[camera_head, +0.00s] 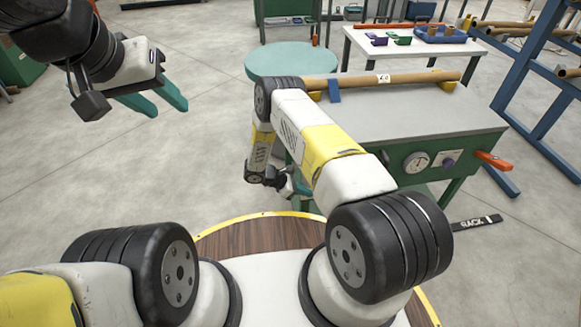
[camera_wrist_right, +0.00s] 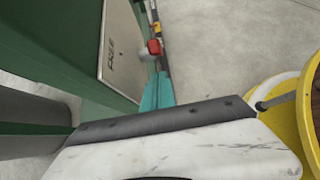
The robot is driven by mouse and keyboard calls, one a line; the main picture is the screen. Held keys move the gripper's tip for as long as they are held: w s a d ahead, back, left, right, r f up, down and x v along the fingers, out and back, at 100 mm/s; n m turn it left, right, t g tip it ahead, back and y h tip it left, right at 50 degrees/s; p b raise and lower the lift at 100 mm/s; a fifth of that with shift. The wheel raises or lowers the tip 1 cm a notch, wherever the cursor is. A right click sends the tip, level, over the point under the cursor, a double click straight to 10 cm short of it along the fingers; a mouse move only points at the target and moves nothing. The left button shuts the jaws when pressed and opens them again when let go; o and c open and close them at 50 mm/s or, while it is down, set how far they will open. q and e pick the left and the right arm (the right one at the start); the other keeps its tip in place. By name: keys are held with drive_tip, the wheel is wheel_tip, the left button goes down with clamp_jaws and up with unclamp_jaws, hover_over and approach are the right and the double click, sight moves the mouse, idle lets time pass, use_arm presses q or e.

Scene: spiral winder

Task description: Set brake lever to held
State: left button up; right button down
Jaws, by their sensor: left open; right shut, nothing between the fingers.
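A red knob (camera_wrist_right: 154,47), which looks like the end of the brake lever, shows in the right wrist view beside a pale plate (camera_wrist_right: 120,50) on a green side wall. The plate's lettering seems to read FREE. My right gripper (camera_wrist_right: 158,90) shows there as a teal finger just short of the knob; contact cannot be told. It is shut and empty. In the head view my right gripper (camera_head: 300,184) is low at the machine's left side, mostly hidden by my arm. My left gripper (camera_head: 168,109) is open and empty in the air at upper left, over bare floor.
The green machine (camera_head: 440,125) has a grey top with a brown tube (camera_head: 400,78), a dial (camera_head: 416,162) and an orange handle (camera_head: 493,160) on its front. A round teal table (camera_head: 285,60) stands behind left. A blue rack (camera_head: 535,85) is right.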

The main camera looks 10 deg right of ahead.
drive_tip(key=shift+d+r, duration=0.55)
drive_tip(key=shift+d, duration=0.25)
